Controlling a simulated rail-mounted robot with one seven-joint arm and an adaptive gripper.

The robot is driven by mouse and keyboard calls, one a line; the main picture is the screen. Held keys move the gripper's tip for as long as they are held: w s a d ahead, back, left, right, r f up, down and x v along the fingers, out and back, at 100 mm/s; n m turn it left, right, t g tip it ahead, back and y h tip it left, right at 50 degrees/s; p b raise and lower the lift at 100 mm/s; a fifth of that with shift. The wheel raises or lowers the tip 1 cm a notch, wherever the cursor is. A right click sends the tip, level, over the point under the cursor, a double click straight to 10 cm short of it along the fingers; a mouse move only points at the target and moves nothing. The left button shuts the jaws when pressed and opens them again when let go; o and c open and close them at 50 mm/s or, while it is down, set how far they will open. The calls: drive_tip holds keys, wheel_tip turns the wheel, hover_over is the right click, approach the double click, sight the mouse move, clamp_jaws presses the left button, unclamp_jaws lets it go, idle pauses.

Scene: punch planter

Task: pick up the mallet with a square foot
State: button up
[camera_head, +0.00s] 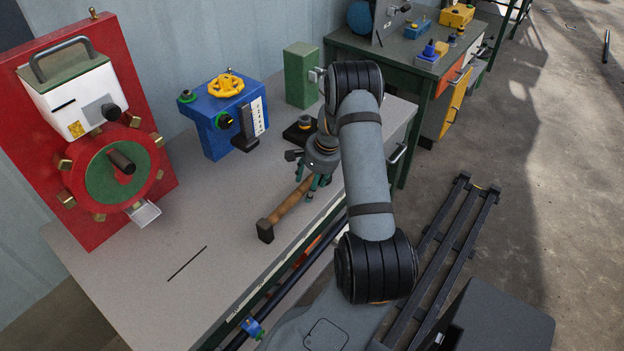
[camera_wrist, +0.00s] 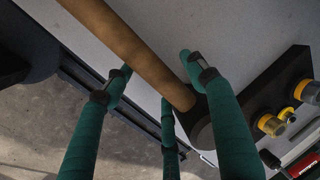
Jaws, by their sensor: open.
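The mallet (camera_head: 290,205) lies on the grey workbench (camera_head: 215,262) near its front edge. It has a brown wooden handle and a dark, square block (camera_head: 265,231) at its near-left end. My gripper (camera_head: 318,184) is open over the handle's far-right end. In the wrist view the handle (camera_wrist: 135,52) runs between the green fingers of my gripper (camera_wrist: 158,78), and none is clearly closed on it. A dark rounded piece (camera_wrist: 201,128) shows at the handle's end there. The square block is out of the wrist view.
A blue device (camera_head: 212,130) with a yellow handwheel and a green block (camera_head: 300,75) stand behind. A red panel (camera_head: 150,75) with a wheel is at left. A dark base with a round knob (camera_head: 302,128) stands close behind my gripper. The bench's front left is clear.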

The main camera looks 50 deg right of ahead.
drive_tip(key=shift+c, duration=1.3)
drive_tip(key=c, duration=1.1)
clamp_jaws()
drive_tip(key=shift+d, duration=0.1)
